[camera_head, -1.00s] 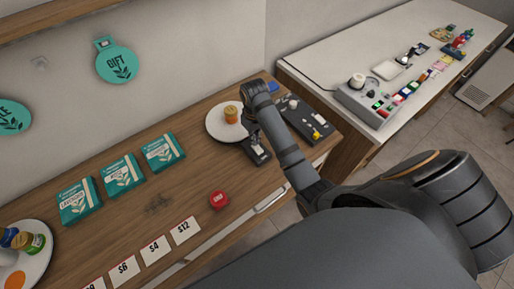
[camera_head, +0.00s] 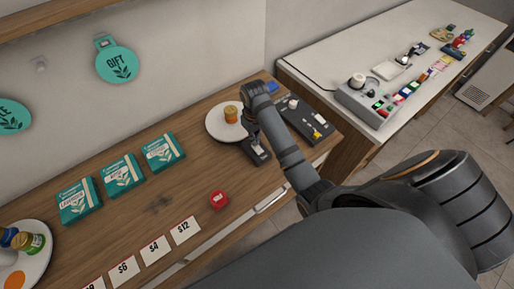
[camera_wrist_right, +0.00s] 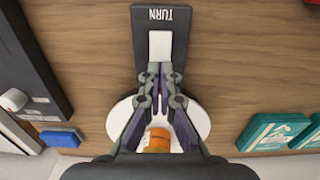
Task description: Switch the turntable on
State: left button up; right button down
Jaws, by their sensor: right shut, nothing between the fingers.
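The turntable is a white round disc (camera_head: 214,124) on the wooden counter, with an orange jar (camera_head: 231,115) on it. In the right wrist view the disc (camera_wrist_right: 197,118) and jar (camera_wrist_right: 158,141) lie partly behind my fingers. A dark switch box (camera_head: 258,156) stands beside the disc. The right wrist view shows its label "TURN" (camera_wrist_right: 160,15) and a pale paddle (camera_wrist_right: 160,43). My right gripper (camera_head: 252,138) is shut and empty, pointing down. Its fingertips (camera_wrist_right: 160,68) overlap the disc-side end of the paddle; contact cannot be told. My left gripper cannot be made out.
A dark control panel (camera_head: 306,120) with knobs is just right of the switch box. Teal boxes (camera_head: 122,175), a red button (camera_head: 219,200) and price cards (camera_head: 155,249) lie to the left. A plate (camera_head: 38,268) with jars is far left. A white counter (camera_head: 335,62) stands at the right.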

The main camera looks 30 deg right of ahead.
jog(key=shift+f, duration=0.8)
dwell(0.4)
notch_tip(320, 180, up, 7)
jog(key=p, duration=0.9)
jog(key=shift+r, duration=0.1)
